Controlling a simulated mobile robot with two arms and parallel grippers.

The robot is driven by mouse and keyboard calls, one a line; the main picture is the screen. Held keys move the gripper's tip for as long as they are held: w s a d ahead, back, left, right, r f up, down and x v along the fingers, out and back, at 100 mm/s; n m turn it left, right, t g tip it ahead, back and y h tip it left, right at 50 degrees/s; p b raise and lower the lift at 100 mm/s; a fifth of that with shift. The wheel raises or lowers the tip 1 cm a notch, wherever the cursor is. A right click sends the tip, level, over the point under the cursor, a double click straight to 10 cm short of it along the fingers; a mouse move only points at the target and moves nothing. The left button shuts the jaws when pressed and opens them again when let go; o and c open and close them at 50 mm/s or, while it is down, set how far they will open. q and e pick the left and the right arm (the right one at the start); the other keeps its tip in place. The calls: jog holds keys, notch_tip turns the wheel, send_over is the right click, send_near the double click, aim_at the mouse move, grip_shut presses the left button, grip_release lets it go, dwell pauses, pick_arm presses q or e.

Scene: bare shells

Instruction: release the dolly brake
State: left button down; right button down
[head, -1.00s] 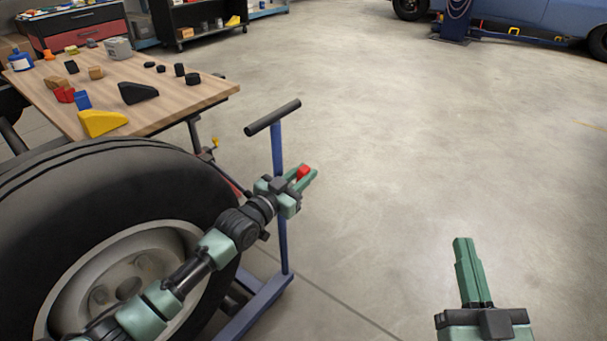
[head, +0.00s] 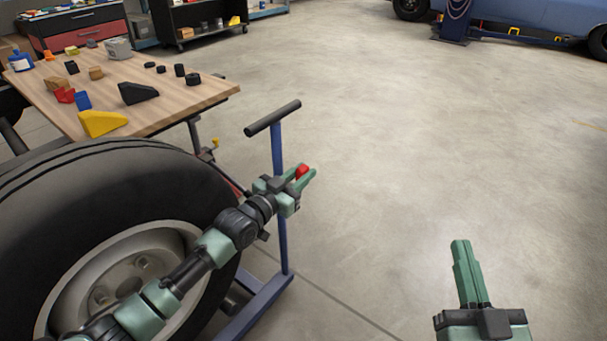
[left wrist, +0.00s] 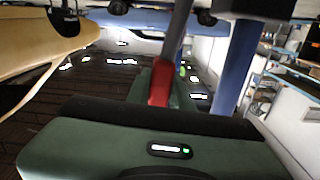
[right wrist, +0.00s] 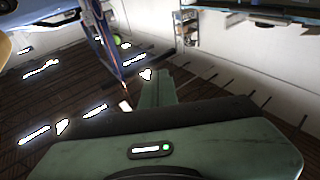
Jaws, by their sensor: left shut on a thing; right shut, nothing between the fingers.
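The dolly (head: 281,220) is a blue frame with an upright post and a black T-handle, standing beside a large tyre. A red-tipped brake lever (head: 302,171) is just right of the post, and its red grip also shows in the left wrist view (left wrist: 160,82). My left gripper (head: 306,177) is shut on the red grip, its arm reaching across the tyre. The fingers partly hide the grip, and the lever's lower end is hidden in the head view. My right gripper (head: 461,245) is shut and empty over the floor at the lower right, apart from the dolly.
The tyre (head: 150,175) fills the lower left, close to my left arm. A wooden table (head: 165,78) with chocks and small parts stands behind it. A blue car (head: 545,15) is at the back right. The floor in the middle and right is clear.

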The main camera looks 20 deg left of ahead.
pick_arm(q)
jog(key=shift+w+a+r+n, duration=0.1)
jog(key=shift+w+a+n, duration=0.05)
jog(key=shift+a+n, duration=0.35)
pick_arm(e)
notch_tip(320, 180, down, 2)
jog(key=shift+w+d+f+g, duration=0.1)
jog(key=shift+w+d+g, duration=0.05)
jog(key=shift+g, duration=0.45)
pick_arm(q)
jog(key=c, duration=1.2)
grip_release()
jog(key=shift+c, duration=0.2)
